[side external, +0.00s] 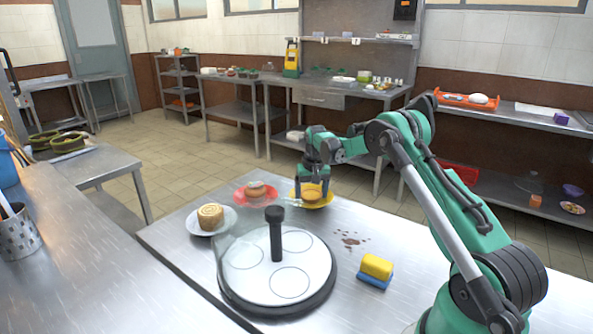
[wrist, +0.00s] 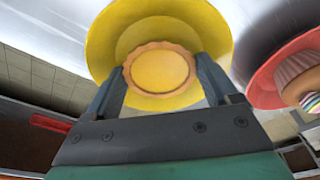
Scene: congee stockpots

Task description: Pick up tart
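The tart (wrist: 160,71) is round with a golden crust rim and a yellow filling. It appears in the middle of a yellow plate (wrist: 105,45), which also shows in the side view (side external: 324,203) at the far edge of the steel table. My gripper (wrist: 161,65) points down over the plate, with one finger on each side of the tart. The fingertips are at or very near the crust; I cannot tell whether they press on it. In the side view my gripper (side external: 312,188) is low over the plate and partly hides the tart (side external: 311,191).
A red plate with a cupcake (side external: 256,189) stands close to the left of the yellow plate. A white plate with a rolled pastry (side external: 211,216) is further left.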

